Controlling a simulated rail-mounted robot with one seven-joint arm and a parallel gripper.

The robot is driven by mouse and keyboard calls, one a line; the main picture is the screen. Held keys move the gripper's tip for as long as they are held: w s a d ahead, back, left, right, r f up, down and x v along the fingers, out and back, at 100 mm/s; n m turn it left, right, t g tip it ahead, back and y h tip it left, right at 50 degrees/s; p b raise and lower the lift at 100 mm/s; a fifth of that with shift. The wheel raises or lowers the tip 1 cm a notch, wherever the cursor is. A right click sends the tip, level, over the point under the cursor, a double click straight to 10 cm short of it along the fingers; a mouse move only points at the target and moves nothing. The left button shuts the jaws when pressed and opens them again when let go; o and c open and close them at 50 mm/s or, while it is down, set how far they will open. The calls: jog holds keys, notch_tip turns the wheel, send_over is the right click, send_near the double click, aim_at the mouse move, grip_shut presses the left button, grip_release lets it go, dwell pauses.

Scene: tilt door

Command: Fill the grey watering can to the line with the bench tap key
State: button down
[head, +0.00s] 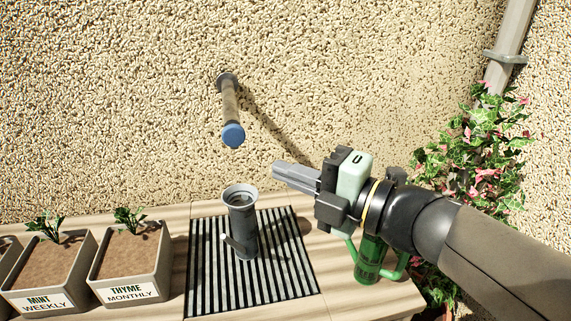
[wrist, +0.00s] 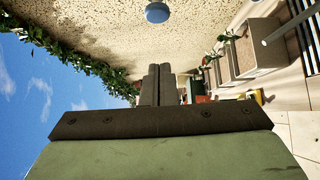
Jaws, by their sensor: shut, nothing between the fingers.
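A grey can-like vessel (head: 241,222) with a flared open top stands upright on a dark slatted grate; a thin part juts from its lower left. Its fill line and water level cannot be made out. A wall pipe with a blue end (head: 233,135) sticks out above and slightly left of it; the blue end also shows in the wrist view (wrist: 157,12). My gripper (head: 281,172) is shut and empty, fingers pointing left, right of and above the vessel, apart from it and the pipe. The fingers show in the wrist view (wrist: 157,85). I cannot make out a tap key.
A green can (head: 370,262) stands behind and below my gripper, partly hidden. Planters labelled mint (head: 48,275) and thyme (head: 130,265) line the bench's left. The slatted grate (head: 285,265) lies mid-bench. Ivy (head: 480,150) and a downpipe (head: 507,45) are at right.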

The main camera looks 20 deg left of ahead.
jog(key=p, duration=0.1)
send_near(228, 139)
jog(key=s+a, duration=0.2)
jog(key=a, duration=0.1)
jog(key=w+a+p, duration=0.1)
jog(key=w+a, duration=0.1)
jog(key=shift+w+a, duration=0.35)
jog(key=shift+w, duration=0.2)
